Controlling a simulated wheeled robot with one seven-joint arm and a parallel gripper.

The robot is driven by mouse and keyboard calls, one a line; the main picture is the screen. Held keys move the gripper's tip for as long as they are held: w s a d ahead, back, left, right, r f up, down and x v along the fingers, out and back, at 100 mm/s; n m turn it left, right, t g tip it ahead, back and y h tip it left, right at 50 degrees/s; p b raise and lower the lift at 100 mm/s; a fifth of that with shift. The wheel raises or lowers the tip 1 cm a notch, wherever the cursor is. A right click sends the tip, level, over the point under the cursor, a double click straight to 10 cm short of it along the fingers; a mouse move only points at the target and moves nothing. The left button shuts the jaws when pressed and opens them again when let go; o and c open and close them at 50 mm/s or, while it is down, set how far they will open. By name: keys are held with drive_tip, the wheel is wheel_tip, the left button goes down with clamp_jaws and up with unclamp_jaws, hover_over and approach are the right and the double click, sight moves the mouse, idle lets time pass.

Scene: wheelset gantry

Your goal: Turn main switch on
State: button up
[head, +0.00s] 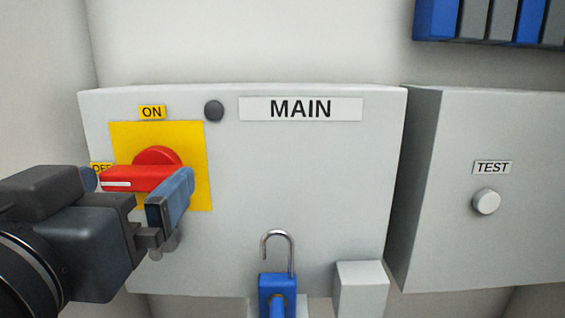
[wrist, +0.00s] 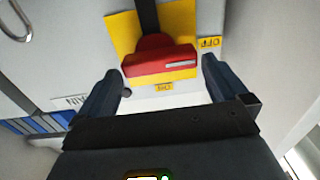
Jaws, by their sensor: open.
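The main switch is a red rotary handle (head: 140,177) on a yellow plate (head: 196,140) on the grey MAIN box (head: 320,190). Its bar lies horizontal, with the white-marked end pointing left to the OFF label (head: 101,168). The ON label (head: 152,112) is above the plate. My gripper (head: 138,182) is in front of the handle, its fingers apart and partly covering the bar's surroundings. In the wrist view, my gripper (wrist: 159,70) is open, with the red handle (wrist: 150,66) between and beyond its fingers. Whether either finger touches the handle is unclear.
A dark round lamp (head: 214,111) is beside the ON label. A blue padlock (head: 277,292) with an open shackle is below, beside a small grey block (head: 361,288). A second box (head: 485,240) with a white TEST button (head: 486,201) stands at right.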

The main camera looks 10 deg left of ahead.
drive_tip(key=shift+x, duration=1.05)
drive_tip(key=c, duration=1.1)
drive_tip(key=shift+c, duration=0.2)
